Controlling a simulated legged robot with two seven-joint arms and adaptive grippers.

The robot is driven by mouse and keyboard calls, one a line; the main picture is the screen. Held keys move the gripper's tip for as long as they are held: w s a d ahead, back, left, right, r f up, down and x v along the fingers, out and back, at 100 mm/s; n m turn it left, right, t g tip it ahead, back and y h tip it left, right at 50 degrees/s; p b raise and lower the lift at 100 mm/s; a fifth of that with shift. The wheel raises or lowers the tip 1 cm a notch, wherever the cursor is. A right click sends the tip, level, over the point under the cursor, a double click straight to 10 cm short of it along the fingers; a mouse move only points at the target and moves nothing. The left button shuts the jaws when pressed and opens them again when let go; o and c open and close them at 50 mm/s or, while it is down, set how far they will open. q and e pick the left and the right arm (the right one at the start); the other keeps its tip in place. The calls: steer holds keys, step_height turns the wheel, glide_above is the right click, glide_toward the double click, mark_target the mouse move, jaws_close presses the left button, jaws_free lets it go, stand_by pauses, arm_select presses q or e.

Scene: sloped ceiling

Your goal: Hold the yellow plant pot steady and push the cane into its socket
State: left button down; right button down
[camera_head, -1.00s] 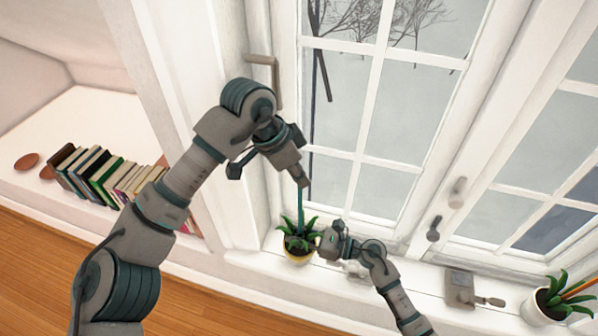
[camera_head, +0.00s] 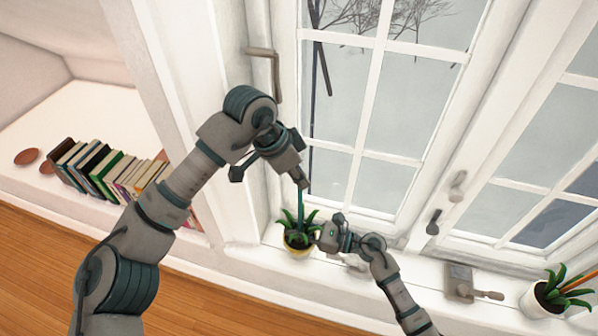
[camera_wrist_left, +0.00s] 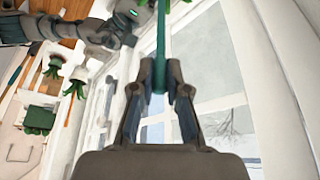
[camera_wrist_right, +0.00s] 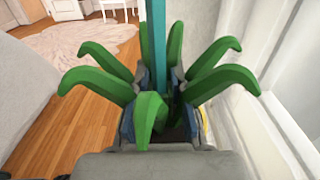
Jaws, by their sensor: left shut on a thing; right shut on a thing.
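The yellow plant pot (camera_head: 299,253) stands on the window sill with a green leafy plant (camera_head: 292,238) in it. My right gripper (camera_head: 318,238) is shut on the pot from its right side; in the right wrist view its fingers flank the plant (camera_wrist_right: 150,115), and a sliver of yellow rim (camera_wrist_right: 205,122) shows. My left gripper (camera_head: 301,184) is above the pot, shut on the teal cane (camera_head: 300,208). The cane also shows between the fingers in the left wrist view (camera_wrist_left: 161,45). It stands nearly upright among the leaves. Its lower end and the socket are hidden by leaves.
The window (camera_head: 350,110) is close behind both grippers, with a handle (camera_head: 434,222) on its frame. A metal latch (camera_head: 460,283) and a white pot (camera_head: 537,300) with a plant stand along the sill to the right. Books (camera_head: 110,175) fill a shelf at left.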

arm_select(q)
steer(key=shift+f, duration=1.35)
steer(key=c, duration=1.1)
jaws_free()
steer(key=v, duration=1.1)
steer(key=shift+a+r, duration=0.15)
steer(key=shift+r, duration=0.2)
